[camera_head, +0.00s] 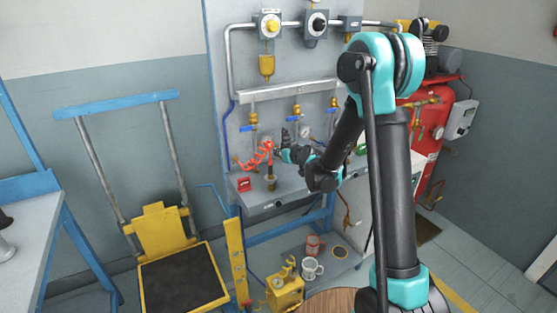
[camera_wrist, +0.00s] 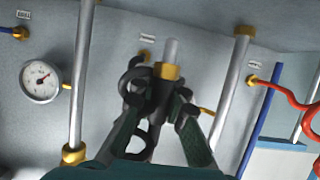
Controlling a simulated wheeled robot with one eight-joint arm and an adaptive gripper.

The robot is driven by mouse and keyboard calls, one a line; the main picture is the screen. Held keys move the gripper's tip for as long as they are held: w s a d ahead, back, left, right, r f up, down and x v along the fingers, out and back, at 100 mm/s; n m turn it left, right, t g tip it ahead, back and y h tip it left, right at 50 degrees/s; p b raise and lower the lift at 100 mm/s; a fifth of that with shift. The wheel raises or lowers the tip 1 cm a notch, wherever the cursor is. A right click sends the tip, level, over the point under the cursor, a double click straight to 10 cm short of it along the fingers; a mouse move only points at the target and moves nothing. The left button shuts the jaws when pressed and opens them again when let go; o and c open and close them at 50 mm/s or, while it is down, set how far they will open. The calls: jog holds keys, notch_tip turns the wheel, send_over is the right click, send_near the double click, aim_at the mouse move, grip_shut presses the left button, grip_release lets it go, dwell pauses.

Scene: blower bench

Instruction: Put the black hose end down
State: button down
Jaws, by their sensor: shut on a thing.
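My gripper (camera_head: 290,151) is in front of the panel above the bench shelf. In the wrist view its two fingers (camera_wrist: 160,108) are closed around a dark piece with a brass collar and a short grey tip, which I take to be the black hose end (camera_wrist: 170,72). The tip points up in that picture, toward the panel.
A red coiled hose (camera_head: 254,158) hangs left of my gripper. A round gauge (camera_wrist: 40,79), metal pipes (camera_wrist: 231,85) and brass fittings line the panel. The grey shelf (camera_head: 268,198) below carries a small red box (camera_head: 244,184). Mugs (camera_head: 312,268) stand lower down.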

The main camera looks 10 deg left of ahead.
jog(key=shift+w+a+f, duration=0.1)
jog(key=shift+w+f, duration=0.05)
jog(key=shift+f, duration=1.8)
jog(key=shift+f, duration=0.35)
jog(key=c, duration=1.5)
grip_release()
jog(key=shift+c, duration=0.2)
jog(key=shift+r, duration=0.1)
